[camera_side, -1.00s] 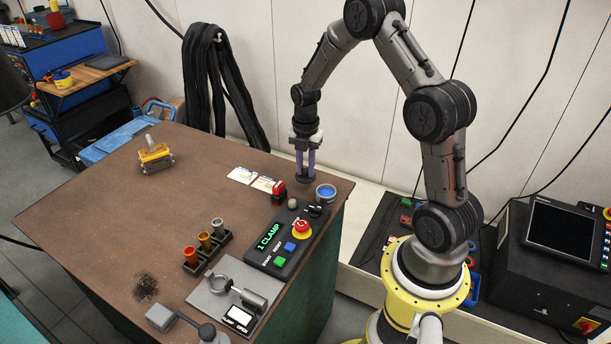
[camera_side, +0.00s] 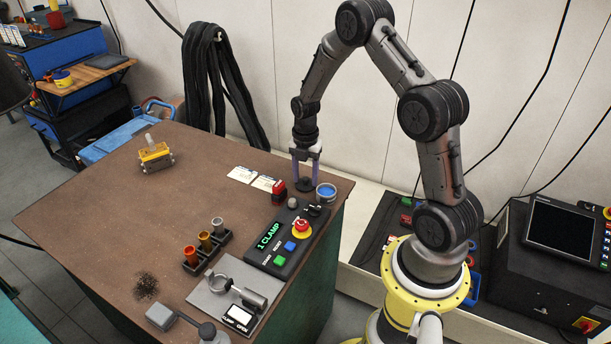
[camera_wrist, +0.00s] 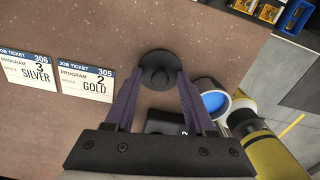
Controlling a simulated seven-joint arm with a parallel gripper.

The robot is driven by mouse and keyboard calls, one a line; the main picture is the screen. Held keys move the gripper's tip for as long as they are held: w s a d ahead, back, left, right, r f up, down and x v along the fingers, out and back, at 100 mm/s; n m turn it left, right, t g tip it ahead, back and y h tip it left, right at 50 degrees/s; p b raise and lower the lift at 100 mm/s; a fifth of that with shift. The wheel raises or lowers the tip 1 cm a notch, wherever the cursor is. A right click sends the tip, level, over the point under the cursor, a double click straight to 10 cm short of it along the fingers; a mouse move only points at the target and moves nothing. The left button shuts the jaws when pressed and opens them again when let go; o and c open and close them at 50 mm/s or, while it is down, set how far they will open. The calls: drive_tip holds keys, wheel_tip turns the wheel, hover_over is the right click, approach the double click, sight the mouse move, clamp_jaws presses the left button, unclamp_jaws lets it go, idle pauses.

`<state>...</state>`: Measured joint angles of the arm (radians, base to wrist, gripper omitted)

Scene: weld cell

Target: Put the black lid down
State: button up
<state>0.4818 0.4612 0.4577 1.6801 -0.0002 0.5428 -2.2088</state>
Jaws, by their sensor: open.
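The black lid (camera_side: 304,186) is a small round disc with a knob. It rests on the brown bench near its back right corner, just left of a tub with blue contents (camera_side: 326,191). The lid also shows in the wrist view (camera_wrist: 157,62), knob up, apart from the tub (camera_wrist: 212,100). My gripper (camera_side: 306,177) is just above the lid, pointing down. Its two purple fingers stand open, one on either side of the knob, with gaps visible in the wrist view (camera_wrist: 158,78).
Two job tickets (camera_wrist: 84,81) lie left of the lid. A red object (camera_side: 279,191), a grey ball (camera_side: 292,203) and the clamp control panel (camera_side: 284,240) are in front. The bench (camera_side: 110,205) is mostly clear at the left.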

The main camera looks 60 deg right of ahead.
sight(305, 178)
drive_tip(key=s+a+r+m+t, duration=0.1)
drive_tip(key=a+r+m, duration=0.15)
drive_tip(key=r, duration=0.75)
drive_tip(key=s+a+r+m, duration=0.2)
drive_tip(key=a+r, duration=0.2)
drive_tip(key=r, duration=0.6)
drive_tip(key=s+a+r+m+t, duration=0.2)
drive_tip(key=s+a+m, duration=0.4)
drive_tip(key=s, duration=0.3)
drive_tip(key=s+a+r+m+t, duration=0.2)
drive_tip(key=s+a+r+m, duration=0.3)
drive_tip(key=s+a+m, duration=0.2)
drive_tip(key=shift+s+m+t, duration=0.3)
drive_tip(key=shift+s+m, duration=0.65)
drive_tip(key=shift+m, duration=0.2)
